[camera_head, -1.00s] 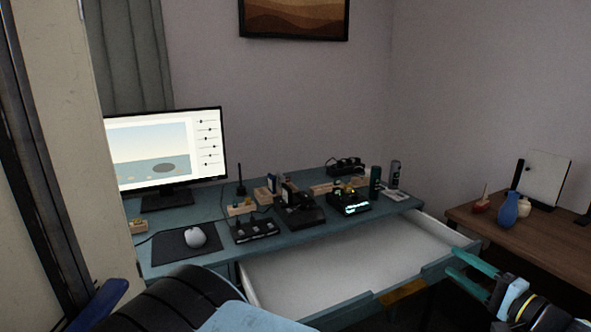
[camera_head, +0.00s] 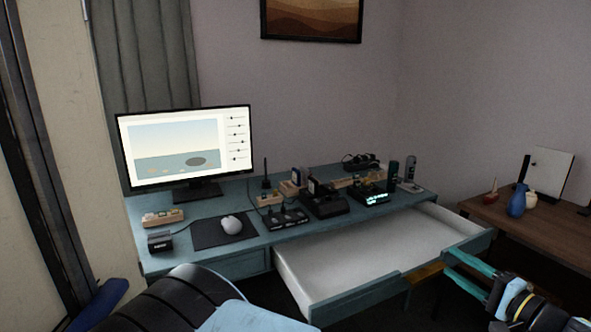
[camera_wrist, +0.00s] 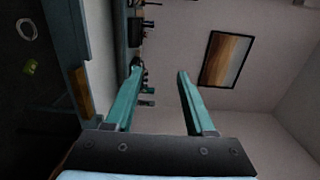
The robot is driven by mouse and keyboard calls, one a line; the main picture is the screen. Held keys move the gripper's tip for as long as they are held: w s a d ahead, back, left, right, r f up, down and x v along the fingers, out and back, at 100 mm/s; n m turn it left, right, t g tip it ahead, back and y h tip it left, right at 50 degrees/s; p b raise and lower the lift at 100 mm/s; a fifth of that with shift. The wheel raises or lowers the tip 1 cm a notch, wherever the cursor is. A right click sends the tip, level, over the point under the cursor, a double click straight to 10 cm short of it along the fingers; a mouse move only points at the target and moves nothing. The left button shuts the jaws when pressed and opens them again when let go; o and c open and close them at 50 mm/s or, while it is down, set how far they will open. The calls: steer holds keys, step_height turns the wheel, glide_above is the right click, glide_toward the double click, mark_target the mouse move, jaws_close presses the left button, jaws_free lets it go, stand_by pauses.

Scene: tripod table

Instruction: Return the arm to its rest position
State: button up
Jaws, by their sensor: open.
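My gripper (camera_head: 449,268) is at the lower right in the head view, in front of the open drawer's right front corner. Its two teal fingers are apart, with nothing between them. In the wrist view my gripper (camera_wrist: 157,85) also shows open and empty, and the picture is turned on its side. The desk (camera_head: 222,262) stands ahead with its wide white drawer (camera_head: 360,262) pulled out. My dark arm and blue link fill the bottom left of the head view.
A monitor (camera_head: 186,148), a mouse (camera_head: 232,225) on a dark pad and several small devices stand on the desk. A brown side table (camera_head: 545,232) at the right holds a blue vase (camera_head: 517,201). A picture (camera_wrist: 226,60) hangs on the wall.

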steer(key=w+a+f+n+g, duration=0.25)
steer(key=a+g, duration=0.25)
steer(key=a, duration=0.3)
steer(key=w+a+f+n+g, duration=0.1)
steer(key=w+a+g, duration=0.25)
steer(key=a, duration=0.55)
steer(key=w+a+f+n+g, duration=0.2)
steer(key=a+g, duration=0.3)
steer(key=a, duration=0.3)
steer(key=s+a+r+n+h, duration=0.35)
steer(key=a+r, duration=0.25)
steer(key=a, duration=0.2)
steer(key=s+a+r+n+h, duration=0.25)
steer(key=a+r+h, duration=0.25)
steer(key=a+r, duration=0.3)
step_height(320, 180, down, 25)
steer(key=s+b, duration=0.1)
steer(key=b, duration=2.1)
steer(key=w+p+v, duration=0.2)
steer(key=p+v, duration=0.6)
steer(key=v, duration=0.1)
steer(key=w+d+r+p+v, duration=0.1)
steer(key=w+p+v, duration=0.1)
steer(key=p+v, duration=0.7)
steer(key=shift+s+a+g+p, duration=0.15)
steer(key=shift+g+p, duration=0.15)
steer(key=shift+g, duration=0.15)
